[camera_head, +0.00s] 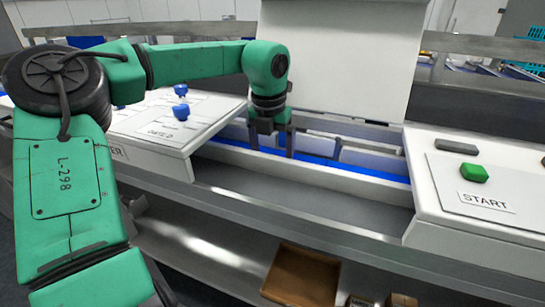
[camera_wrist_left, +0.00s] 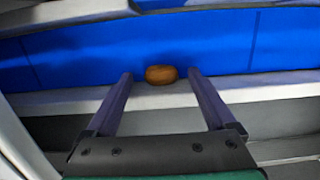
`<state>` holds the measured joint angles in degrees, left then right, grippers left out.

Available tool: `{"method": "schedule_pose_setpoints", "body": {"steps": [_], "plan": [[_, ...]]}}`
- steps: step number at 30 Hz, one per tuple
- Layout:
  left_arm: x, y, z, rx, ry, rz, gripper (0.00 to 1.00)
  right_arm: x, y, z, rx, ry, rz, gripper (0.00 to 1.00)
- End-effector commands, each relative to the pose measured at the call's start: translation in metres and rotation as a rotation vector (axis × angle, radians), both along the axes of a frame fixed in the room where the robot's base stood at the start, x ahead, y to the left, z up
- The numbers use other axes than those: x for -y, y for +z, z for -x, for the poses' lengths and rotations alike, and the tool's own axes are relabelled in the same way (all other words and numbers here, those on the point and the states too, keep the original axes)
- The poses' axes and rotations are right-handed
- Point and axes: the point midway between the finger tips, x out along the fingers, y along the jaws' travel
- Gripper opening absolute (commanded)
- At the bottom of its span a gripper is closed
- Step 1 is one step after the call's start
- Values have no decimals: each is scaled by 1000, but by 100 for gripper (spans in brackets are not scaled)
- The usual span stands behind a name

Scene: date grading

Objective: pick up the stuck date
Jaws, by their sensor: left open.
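A small brown date (camera_wrist_left: 161,75) shows in the left wrist view, at the near edge of the blue belt (camera_wrist_left: 215,55), against the pale rail (camera_wrist_left: 170,97). My left gripper (camera_wrist_left: 161,76) is open, with one finger on each side of the date in that view. I cannot tell whether the fingers touch it. In the head view my left gripper (camera_head: 270,150) points down over the belt channel (camera_head: 335,160); the date cannot be made out there. My right gripper is not in view.
A white panel with knobs (camera_head: 180,112) stands left of the channel. A white panel with a green START button (camera_head: 474,173) stands on the right. A large white board (camera_head: 340,60) rises behind. A brown box (camera_head: 302,276) sits below the front ledge.

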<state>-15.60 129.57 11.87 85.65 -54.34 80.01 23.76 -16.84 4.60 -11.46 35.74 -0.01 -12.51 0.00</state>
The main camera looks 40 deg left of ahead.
Motion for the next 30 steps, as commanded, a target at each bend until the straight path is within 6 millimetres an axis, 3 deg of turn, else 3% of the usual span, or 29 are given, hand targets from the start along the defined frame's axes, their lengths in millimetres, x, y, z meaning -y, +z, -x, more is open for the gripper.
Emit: {"method": "schedule_pose_setpoints", "body": {"steps": [1, 2, 6, 20, 26, 30], "plan": [[0, 0, 0, 0, 0, 0, 89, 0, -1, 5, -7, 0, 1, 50], [0, 0, 0, 0, 0, 0, 81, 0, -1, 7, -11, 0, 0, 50], [0, 0, 0, 0, 0, 0, 28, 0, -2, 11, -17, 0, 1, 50], [-1, 9, -1, 3, 0, -2, 26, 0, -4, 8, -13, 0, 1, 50], [-1, 48, -1, 5, 2, -5, 26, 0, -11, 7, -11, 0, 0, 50], [0, 98, -1, 7, 3, -5, 26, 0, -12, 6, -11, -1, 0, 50]]}}
